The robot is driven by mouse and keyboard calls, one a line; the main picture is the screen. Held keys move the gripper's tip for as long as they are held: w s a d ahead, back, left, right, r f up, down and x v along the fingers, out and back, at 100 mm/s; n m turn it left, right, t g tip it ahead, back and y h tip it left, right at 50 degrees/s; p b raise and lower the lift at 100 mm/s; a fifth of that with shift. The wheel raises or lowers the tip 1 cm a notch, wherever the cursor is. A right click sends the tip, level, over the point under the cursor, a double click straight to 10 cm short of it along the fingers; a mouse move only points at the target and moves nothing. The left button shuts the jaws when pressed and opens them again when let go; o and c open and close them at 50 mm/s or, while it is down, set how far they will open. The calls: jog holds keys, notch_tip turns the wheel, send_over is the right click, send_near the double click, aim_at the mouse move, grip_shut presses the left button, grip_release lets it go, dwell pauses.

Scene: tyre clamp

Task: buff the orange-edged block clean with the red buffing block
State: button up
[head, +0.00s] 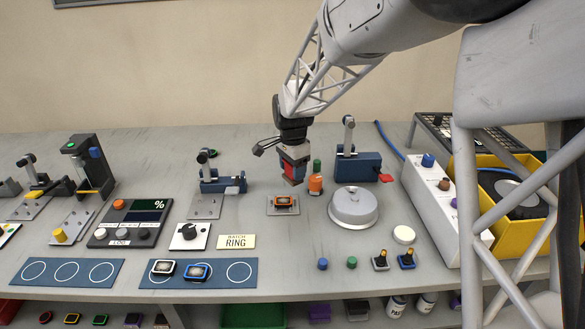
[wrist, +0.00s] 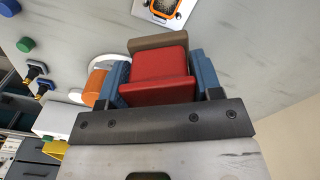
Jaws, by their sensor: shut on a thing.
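My gripper (head: 293,164) hangs above the middle of the bench, its blue fingers shut on the red buffing block (head: 291,174). In the wrist view the red block (wrist: 157,78) sits between the two fingers, with a brown pad (wrist: 157,42) along its far face. The orange-edged block (head: 283,201) lies on a small grey plate (head: 273,211) on the bench, just below and slightly left of the held block. It also shows at the top edge of the wrist view (wrist: 163,8), partly cut off. The red block is apart from it.
An orange cylinder (head: 315,184) stands close right of the gripper, with a green-topped item behind it. A grey round dome (head: 354,206) sits further right. A blue clamp (head: 358,166) stands behind. A blue mat (head: 220,283) with two watch-like pieces lies front left.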

jog(key=m, duration=0.6)
dwell(0.3)
jog(key=shift+f, duration=0.1)
